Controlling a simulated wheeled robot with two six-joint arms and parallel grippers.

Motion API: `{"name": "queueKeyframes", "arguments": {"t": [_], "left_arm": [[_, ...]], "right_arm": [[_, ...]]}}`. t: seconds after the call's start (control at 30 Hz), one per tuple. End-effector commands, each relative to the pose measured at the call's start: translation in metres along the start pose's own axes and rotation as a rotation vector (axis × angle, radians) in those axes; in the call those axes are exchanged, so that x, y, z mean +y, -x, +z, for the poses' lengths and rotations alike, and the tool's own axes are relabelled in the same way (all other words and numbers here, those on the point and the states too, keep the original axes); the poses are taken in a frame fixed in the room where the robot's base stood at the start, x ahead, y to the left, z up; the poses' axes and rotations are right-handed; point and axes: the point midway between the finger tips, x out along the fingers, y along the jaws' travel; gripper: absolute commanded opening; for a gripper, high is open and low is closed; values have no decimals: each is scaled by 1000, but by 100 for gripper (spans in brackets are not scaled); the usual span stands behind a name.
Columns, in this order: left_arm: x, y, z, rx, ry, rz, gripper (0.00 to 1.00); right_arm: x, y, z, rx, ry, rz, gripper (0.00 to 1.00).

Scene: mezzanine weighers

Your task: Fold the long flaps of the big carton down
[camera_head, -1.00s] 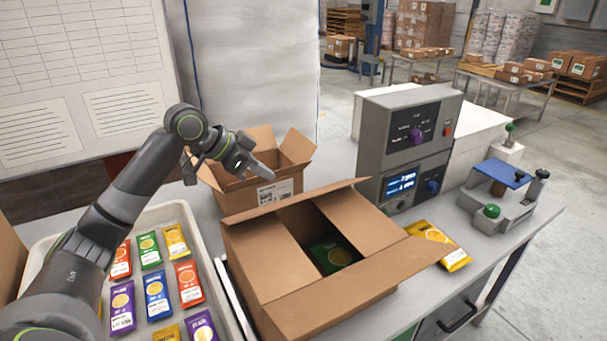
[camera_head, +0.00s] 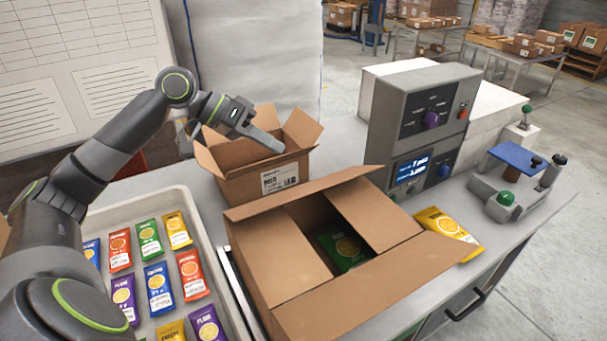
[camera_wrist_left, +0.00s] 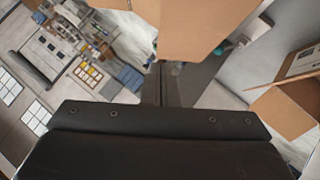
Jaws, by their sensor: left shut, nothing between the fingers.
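The big brown carton (camera_head: 258,275) stands on the bench, open at the top. Its two short flaps (camera_head: 292,254) lie folded inward at left and right, with a gap between them. A green packet (camera_head: 345,252) shows inside through the gap. The near long flap (camera_head: 375,290) sticks outward over the front side. The far long flap (camera_head: 305,194) stands up and appears as a narrow slanted strip. My left gripper (camera_head: 272,142) is shut and empty, in front of the smaller carton in the picture and beyond the far long flap. My right gripper is not in view.
A smaller open carton (camera_head: 270,182) with a label stands behind the big one. A tray (camera_head: 200,215) of coloured packets is at left. A grey weigher (camera_head: 410,125), a yellow packet (camera_head: 446,229) and a blue-topped device (camera_head: 515,170) are at right.

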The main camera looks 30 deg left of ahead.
Motion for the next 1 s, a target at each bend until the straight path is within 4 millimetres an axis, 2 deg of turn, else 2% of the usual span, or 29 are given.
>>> {"name": "queueKeyframes", "arguments": {"t": [0.53, 0.7, 1.0], "left_arm": [[2, -66, -1, 0, 0, 5, 0], [2, -83, 17, -2, 2, 3, 0], [0, -94, 28, 0, 0, -2, 0]], "right_arm": [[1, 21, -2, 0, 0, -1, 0], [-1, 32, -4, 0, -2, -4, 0], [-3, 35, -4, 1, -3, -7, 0]]}}
